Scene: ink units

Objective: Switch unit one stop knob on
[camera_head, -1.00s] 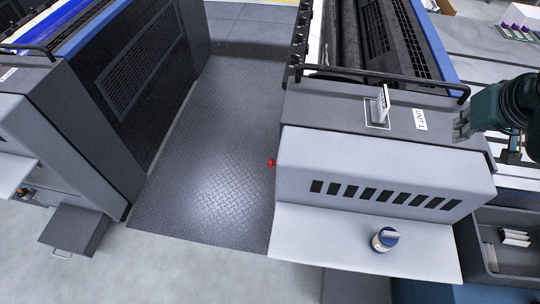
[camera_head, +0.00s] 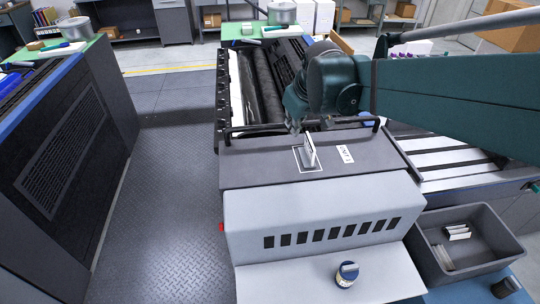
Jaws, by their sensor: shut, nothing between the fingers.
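The unit's dark top panel carries a label (camera_head: 346,153) that seems to read UNIT 1. A pale upright knob (camera_head: 309,150) stands on a white-outlined square plate (camera_head: 298,161) left of the label. My gripper (camera_head: 296,128) points down just behind and above this knob, its fingers shut and empty. Whether the fingertips touch the knob cannot be told. A small red button (camera_head: 221,227) sits on the unit's left side, well away from my gripper.
A black rail (camera_head: 250,128) runs along the panel's back edge, close to my gripper. A lidded jar (camera_head: 347,274) stands on the front shelf. A grey bin (camera_head: 466,243) with pale pieces is at the right. The tread-plate floor (camera_head: 160,200) on the left is clear.

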